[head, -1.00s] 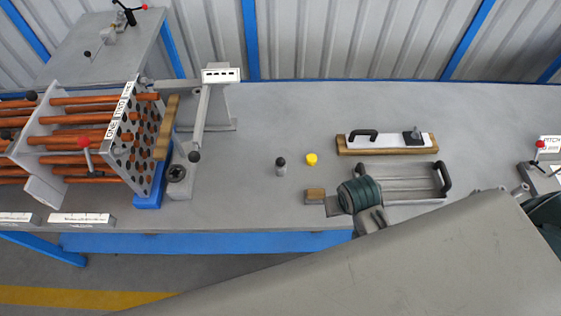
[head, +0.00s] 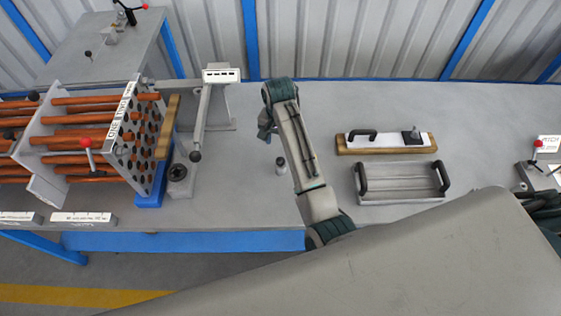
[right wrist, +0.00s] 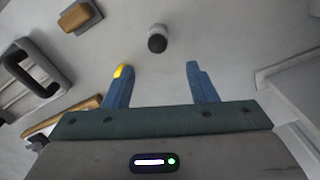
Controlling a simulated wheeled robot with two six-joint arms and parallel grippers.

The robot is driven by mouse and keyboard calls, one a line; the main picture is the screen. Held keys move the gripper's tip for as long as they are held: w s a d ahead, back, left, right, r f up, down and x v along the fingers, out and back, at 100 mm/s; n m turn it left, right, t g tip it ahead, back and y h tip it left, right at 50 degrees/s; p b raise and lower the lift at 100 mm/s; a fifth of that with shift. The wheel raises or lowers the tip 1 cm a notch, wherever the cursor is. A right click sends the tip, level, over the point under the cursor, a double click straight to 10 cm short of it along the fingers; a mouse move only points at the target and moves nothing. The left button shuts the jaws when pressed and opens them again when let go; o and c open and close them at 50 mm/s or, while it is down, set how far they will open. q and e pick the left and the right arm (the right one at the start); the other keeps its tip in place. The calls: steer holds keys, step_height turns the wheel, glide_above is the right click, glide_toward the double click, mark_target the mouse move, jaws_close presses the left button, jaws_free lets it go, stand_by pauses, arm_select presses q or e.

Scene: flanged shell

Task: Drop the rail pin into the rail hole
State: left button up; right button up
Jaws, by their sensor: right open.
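A small grey pin with a black top, which looks like the rail pin (head: 281,166), stands upright on the bench in the head view, beside my right arm. It also shows in the right wrist view (right wrist: 157,40), beyond the fingertips and between their lines, apart from both. My right gripper (head: 265,132) is open and empty above the bench, its blue fingers spread in the right wrist view (right wrist: 157,75). A grey rail-like arm (head: 202,115) with a white label stands left of the gripper. I cannot make out the rail hole. My left gripper is not in view.
A yellow cap (right wrist: 123,71) shows partly behind one finger. A handled grey tray (head: 400,181) and a wooden board with a white top (head: 365,142) lie right. A tube rack (head: 130,150) stands left. The bench between rail and gripper is mostly clear.

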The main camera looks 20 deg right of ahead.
steer(key=p, duration=0.1)
glide_above(281, 159)
steer(key=f, duration=0.4)
steer(key=shift+w+a+f, duration=0.1)
steer(key=shift+w+f, duration=0.05)
steer(key=shift+w, duration=0.05)
steer(key=shift+f, duration=0.25)
step_height(281, 159, down, 4)
steer(key=shift+s+f+p, duration=0.1)
steer(key=shift+p, duration=1.15)
steer(key=shift+f, duration=0.3)
steer(key=c, duration=1.1)
